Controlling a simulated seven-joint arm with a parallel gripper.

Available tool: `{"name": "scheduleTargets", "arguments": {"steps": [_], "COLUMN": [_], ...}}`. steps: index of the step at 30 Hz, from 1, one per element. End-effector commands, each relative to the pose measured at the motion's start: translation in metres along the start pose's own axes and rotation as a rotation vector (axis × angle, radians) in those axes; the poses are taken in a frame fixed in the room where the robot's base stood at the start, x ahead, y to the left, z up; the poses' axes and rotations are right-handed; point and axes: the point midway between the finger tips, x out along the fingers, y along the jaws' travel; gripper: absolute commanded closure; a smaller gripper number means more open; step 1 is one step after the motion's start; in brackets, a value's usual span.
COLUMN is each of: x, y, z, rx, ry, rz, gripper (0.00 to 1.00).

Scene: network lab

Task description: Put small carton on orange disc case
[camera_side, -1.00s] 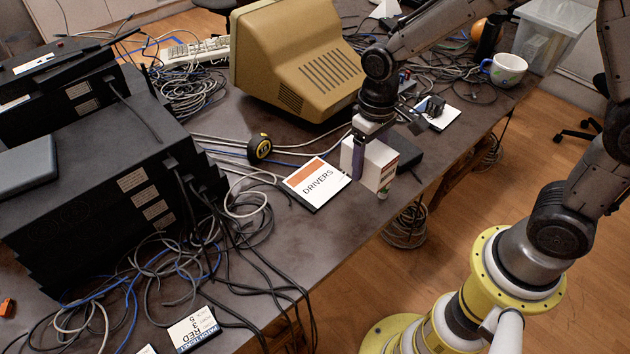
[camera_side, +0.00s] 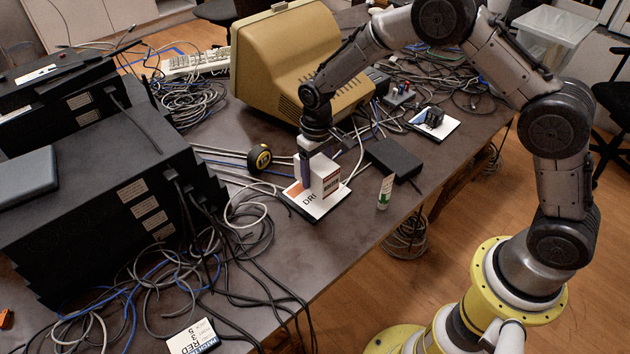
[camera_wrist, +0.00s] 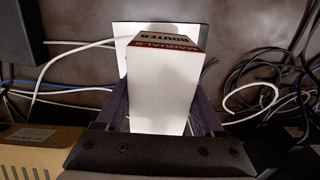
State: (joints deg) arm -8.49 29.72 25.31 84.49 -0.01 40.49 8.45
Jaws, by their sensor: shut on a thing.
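The small white carton (camera_side: 328,177) has a dark red label band; the wrist view shows the carton (camera_wrist: 160,88) lettered "MANUALS ROUTER". My gripper (camera_side: 312,172) is shut on it, with a finger on either side in the wrist view (camera_wrist: 162,115). The carton is upright over the orange and white disc case (camera_side: 325,208), which lies flat on the table and hides much of its "DRIVERS" lettering behind the carton. I cannot tell whether the carton touches the case. In the wrist view a white edge of the case (camera_wrist: 122,62) shows behind the carton.
The beige monitor (camera_side: 290,60) stands behind. Cables (camera_side: 245,210) run close by on the left.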

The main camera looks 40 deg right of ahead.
Motion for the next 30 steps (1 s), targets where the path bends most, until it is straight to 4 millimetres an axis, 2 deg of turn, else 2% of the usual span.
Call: {"name": "scheduleTargets", "arguments": {"steps": [4, 10, 22, 23, 27, 30], "x": [0.009, 0.035, 0.04, 0.04, 0.04, 0.04], "y": [-0.001, -0.001, -0.001, -0.001, -0.001, -0.001], "z": [-0.007, -0.006, -0.006, -0.005, -0.005, -0.005], "rx": [0.0, 0.0, 0.0, 0.0, 0.0, 0.0], "ry": [0.0, 0.0, 0.001, 0.0, 0.0, 0.0], "rz": [0.0, 0.0, 0.0, 0.0, 0.0, 0.0], "gripper": [0.97, 0.97, 0.97, 0.25, 0.0, 0.0]}}
